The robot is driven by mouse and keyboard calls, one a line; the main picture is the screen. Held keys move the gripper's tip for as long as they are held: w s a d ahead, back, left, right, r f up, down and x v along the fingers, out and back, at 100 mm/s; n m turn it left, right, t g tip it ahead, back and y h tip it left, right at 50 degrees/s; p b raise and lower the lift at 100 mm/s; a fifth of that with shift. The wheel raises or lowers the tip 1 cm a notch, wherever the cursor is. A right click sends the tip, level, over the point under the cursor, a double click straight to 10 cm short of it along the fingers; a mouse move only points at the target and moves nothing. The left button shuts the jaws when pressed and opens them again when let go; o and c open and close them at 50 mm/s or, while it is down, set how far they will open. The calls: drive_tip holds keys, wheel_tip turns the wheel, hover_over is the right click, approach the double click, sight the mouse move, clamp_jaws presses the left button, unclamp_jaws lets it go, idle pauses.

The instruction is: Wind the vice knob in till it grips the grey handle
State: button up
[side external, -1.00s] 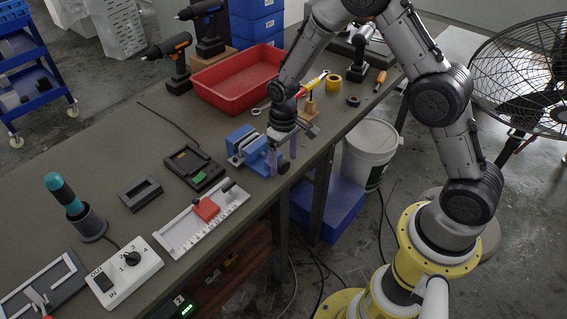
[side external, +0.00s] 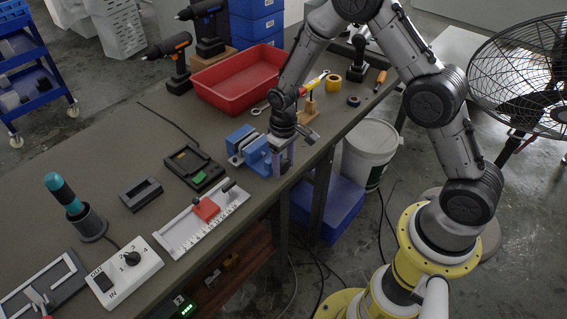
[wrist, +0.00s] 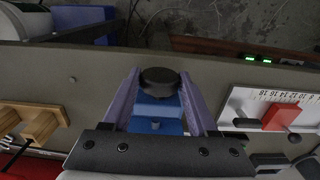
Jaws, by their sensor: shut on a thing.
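The blue vice (side external: 243,144) stands at the front edge of the bench, and part of its blue body (wrist: 158,110) shows in the wrist view. Its round black knob (wrist: 160,76) sits between the two purple fingers of my gripper (wrist: 159,84), which is shut on it. In the side view my gripper (side external: 283,160) points down at the vice's front end, and the fingers mostly hide the knob. I cannot make out a grey handle in the vice jaws in either view.
A white slide scale with a red block (side external: 206,209) lies left of the vice, near a black tray with a green patch (side external: 198,178). A wooden block (side external: 308,113) and a red bin (side external: 237,79) stand behind.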

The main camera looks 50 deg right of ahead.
drive_tip(key=shift+d+y, duration=0.15)
drive_tip(key=shift+y, duration=0.25)
drive_tip(key=shift+d+y, duration=0.15)
drive_tip(key=shift+y, duration=0.95)
drive_tip(key=shift+d+y, duration=0.1)
drive_tip(key=shift+y, duration=1.2)
drive_tip(key=o, duration=1.3)
drive_tip(key=shift+o, duration=0.2)
